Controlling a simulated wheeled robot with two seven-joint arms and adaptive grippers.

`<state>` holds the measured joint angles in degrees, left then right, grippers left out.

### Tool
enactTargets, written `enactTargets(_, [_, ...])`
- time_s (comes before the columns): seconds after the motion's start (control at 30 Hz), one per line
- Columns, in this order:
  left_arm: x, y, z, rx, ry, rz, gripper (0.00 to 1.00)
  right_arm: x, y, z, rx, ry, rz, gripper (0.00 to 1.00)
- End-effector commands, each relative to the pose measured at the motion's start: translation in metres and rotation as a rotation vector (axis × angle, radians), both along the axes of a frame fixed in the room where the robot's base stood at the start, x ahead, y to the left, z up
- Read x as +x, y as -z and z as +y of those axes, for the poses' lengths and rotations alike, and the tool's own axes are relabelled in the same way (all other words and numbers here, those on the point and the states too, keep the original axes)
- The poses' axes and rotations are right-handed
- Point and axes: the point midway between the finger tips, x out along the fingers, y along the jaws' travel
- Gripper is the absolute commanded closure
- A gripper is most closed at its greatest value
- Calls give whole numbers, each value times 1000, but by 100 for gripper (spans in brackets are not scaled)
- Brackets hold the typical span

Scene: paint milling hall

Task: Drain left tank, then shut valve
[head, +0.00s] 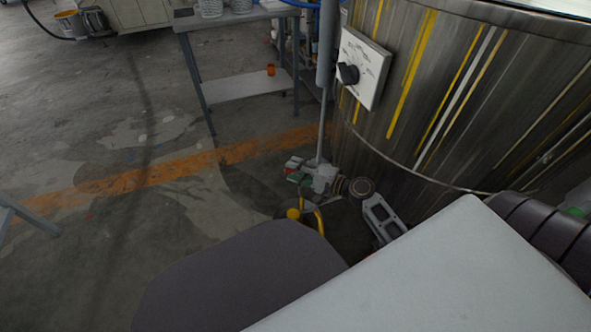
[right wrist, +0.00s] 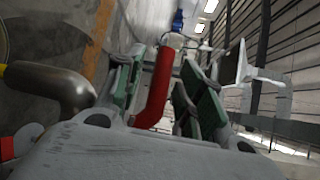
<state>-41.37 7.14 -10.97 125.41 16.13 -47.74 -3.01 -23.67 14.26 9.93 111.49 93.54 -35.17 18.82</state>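The steel tank (head: 450,95) with yellow and white streaks stands at the right of the head view; no other tank is clearly seen. My right gripper (head: 296,172) is low in front of it, beside a grey upright pipe. In the right wrist view its green-padded fingers (right wrist: 162,85) stand apart on either side of a red bar (right wrist: 157,90), which looks like a valve handle. Gaps seem to show beside the bar, so the gripper looks open around it. The valve body and outlet are hidden or too small to tell. My left gripper is out of view.
A dial panel (head: 361,68) with a black knob is by the tank. A yellow curved part (head: 319,219) is below my gripper. Floor at left is largely clear.

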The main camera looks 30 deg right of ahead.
Motion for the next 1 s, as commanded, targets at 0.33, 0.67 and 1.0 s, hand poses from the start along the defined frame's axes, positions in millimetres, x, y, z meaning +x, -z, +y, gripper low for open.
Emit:
enactTargets(0.33, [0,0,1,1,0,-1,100,-26,-3,-15,1,1,2,62])
enactTargets(0.67, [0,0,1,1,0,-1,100,-56,-9,-33,0,0,1,62])
enactTargets(1.0, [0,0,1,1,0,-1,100,-88,-13,-52,-1,1,2,62])
